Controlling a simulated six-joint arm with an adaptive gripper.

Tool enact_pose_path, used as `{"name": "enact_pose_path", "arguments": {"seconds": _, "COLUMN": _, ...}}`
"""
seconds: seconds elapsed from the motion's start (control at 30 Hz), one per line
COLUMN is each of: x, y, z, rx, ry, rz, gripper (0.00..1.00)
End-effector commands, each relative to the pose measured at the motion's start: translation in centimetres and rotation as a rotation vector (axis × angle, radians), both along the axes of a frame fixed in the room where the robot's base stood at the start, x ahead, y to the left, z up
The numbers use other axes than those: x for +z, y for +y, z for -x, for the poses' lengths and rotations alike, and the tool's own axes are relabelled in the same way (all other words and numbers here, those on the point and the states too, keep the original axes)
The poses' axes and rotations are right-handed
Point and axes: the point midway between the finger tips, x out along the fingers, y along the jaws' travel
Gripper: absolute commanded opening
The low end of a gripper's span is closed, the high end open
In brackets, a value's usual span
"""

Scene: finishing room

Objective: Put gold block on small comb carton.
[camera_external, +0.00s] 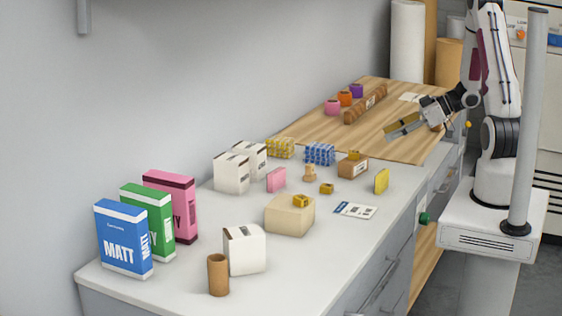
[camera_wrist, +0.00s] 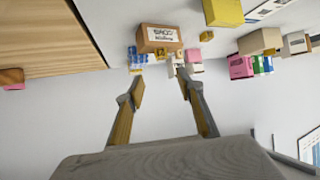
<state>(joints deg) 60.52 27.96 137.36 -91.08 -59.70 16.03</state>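Several small gold blocks show in the external view: one (camera_external: 327,188) on the bare counter, one (camera_external: 301,201) on the beige box (camera_external: 289,218), and one (camera_external: 354,155) on a small brown carton with a white label (camera_external: 347,169). The label is too small to read surely, so I cannot confirm which carton is the comb carton. In the wrist view, upside down, the labelled brown carton (camera_wrist: 145,38) is beyond my fingers, with a gold block (camera_wrist: 206,36) beside it. My gripper (camera_external: 388,134) is open and empty above the wooden board; it also shows in the wrist view (camera_wrist: 160,82).
A yellow box (camera_external: 382,181) and a flat label card (camera_external: 355,210) lie near the counter's front edge. A wooden peg (camera_external: 309,173), pink box (camera_external: 276,179), and blue (camera_external: 319,154) and yellow (camera_external: 280,148) racks stand close by. White cartons (camera_external: 231,174) are at left.

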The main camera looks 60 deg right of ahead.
Motion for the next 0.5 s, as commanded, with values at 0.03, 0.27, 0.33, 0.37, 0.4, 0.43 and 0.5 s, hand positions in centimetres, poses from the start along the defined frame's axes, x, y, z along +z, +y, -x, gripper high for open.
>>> {"name": "enact_pose_path", "arguments": {"seconds": 0.03, "x": 0.2, "y": -0.1, "z": -0.3, "rx": -0.004, "ry": 0.003, "rz": 0.018, "gripper": 0.37}}
{"name": "enact_pose_path", "arguments": {"seconds": 0.27, "x": 1.6, "y": -1.5, "z": -2.2, "rx": -0.068, "ry": 0.042, "rz": 0.155, "gripper": 0.37}}
{"name": "enact_pose_path", "arguments": {"seconds": 0.33, "x": 2.4, "y": -2.0, "z": -2.8, "rx": -0.099, "ry": 0.056, "rz": 0.208, "gripper": 0.37}}
{"name": "enact_pose_path", "arguments": {"seconds": 0.37, "x": 2.7, "y": -2.2, "z": -3.1, "rx": -0.114, "ry": 0.061, "rz": 0.232, "gripper": 0.37}}
{"name": "enact_pose_path", "arguments": {"seconds": 0.4, "x": 3.3, "y": -2.5, "z": -3.5, "rx": -0.134, "ry": 0.070, "rz": 0.261, "gripper": 0.37}}
{"name": "enact_pose_path", "arguments": {"seconds": 0.43, "x": 3.7, "y": -2.7, "z": -3.7, "rx": -0.149, "ry": 0.075, "rz": 0.283, "gripper": 0.37}}
{"name": "enact_pose_path", "arguments": {"seconds": 0.5, "x": 4.8, "y": -3.1, "z": -4.1, "rx": -0.185, "ry": 0.088, "rz": 0.327, "gripper": 0.37}}
